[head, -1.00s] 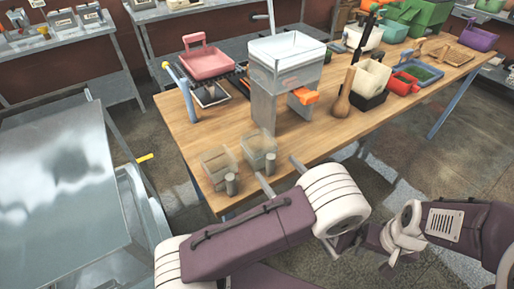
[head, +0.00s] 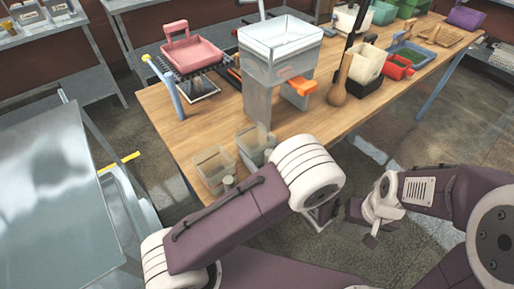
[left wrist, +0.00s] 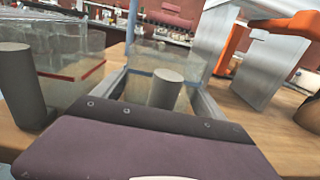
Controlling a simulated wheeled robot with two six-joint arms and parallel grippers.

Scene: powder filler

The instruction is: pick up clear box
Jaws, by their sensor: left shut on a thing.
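Two clear open boxes with grey cylinder handles stand near the table's front left corner. The right clear box (head: 250,146) also shows in the left wrist view (left wrist: 168,62), where it has a blue line. My left gripper (left wrist: 164,82) is shut on this box, with a grey finger on either side and the handle between them. The left clear box (head: 212,163) is beside it and has a red line in the left wrist view (left wrist: 62,55). In the head view my own arm hides the left gripper. My right gripper (head: 322,215) is off the table's front edge.
The powder filler (head: 279,50) with a clear hopper and orange part stands just behind the boxes. A pink tray (head: 192,55) stands behind left. A wooden pestle-like tool (head: 339,85) and red container (head: 398,66) are to the right. A metal cart (head: 60,190) is left.

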